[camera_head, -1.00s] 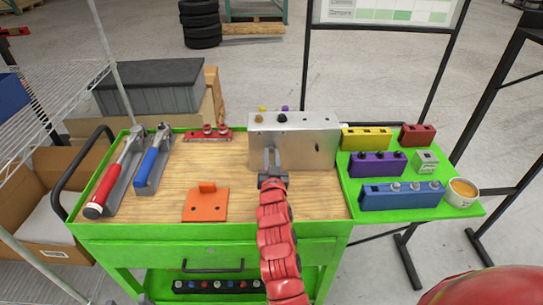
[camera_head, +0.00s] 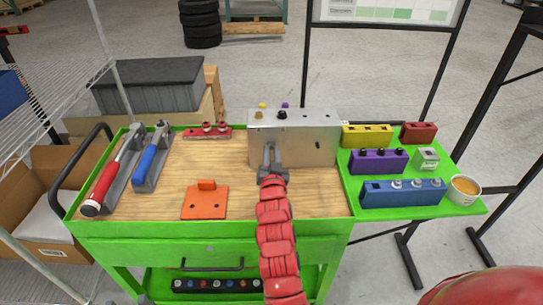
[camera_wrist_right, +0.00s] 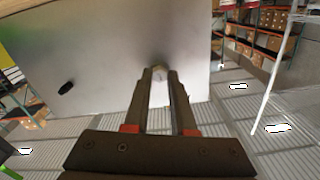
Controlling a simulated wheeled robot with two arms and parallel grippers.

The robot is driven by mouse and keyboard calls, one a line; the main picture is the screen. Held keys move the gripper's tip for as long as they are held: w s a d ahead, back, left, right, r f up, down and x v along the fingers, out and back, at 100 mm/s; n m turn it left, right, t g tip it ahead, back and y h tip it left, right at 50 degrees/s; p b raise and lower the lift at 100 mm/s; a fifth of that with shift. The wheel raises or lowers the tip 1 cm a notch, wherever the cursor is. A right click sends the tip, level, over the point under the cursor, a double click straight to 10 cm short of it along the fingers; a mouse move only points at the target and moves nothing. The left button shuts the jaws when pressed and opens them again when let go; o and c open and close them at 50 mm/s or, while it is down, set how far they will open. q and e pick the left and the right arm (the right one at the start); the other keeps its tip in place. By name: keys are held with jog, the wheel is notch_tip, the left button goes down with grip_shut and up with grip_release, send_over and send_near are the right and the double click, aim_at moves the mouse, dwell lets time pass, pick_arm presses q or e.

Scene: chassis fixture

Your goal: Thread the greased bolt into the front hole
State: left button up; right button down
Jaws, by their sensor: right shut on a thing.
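The grey metal chassis block (camera_head: 315,125) stands at the back middle of the cart top. My right gripper (camera_head: 269,153) is at the left part of its front face. In the right wrist view its fingers (camera_wrist_right: 160,75) are shut on a small pale, rounded piece, probably the bolt. Most of it is hidden between the fingertips, and I cannot tell whether it is in a hole. A dark hole (camera_wrist_right: 67,88) shows in the face beside the fingers, and in the head view it lies right of them. My left gripper is not in view.
A blue rack (camera_head: 375,198) with bolts, a purple rack (camera_head: 365,163), a yellow rack (camera_head: 360,138) and a cup of orange-brown paste (camera_head: 464,188) stand on the green right shelf. An orange plate (camera_head: 204,203) and two wrench-like tools lie left. Bare wood is free between.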

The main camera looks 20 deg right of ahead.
jog(key=m+b, duration=0.2)
jog(key=b, duration=0.1)
jog(key=m+b, duration=0.3)
jog(key=shift+f, duration=0.4)
jog(key=shift+w+r+m, duration=0.1)
jog(key=shift+r+m, duration=0.3)
jog(key=shift+m, duration=0.2)
jog(key=shift+d+f+m+b, duration=0.1)
jog(key=shift+f+m+b, duration=0.05)
jog(key=shift+m+b, duration=0.45)
jog(key=shift+m, duration=0.7)
jog(key=m+p, duration=0.1)
jog(key=m, duration=0.2)
jog(key=shift+r, duration=0.2)
jog(key=shift+m, duration=0.4)
jog(key=c, duration=0.7)
grip_release()
jog(key=shift+o, duration=0.2)
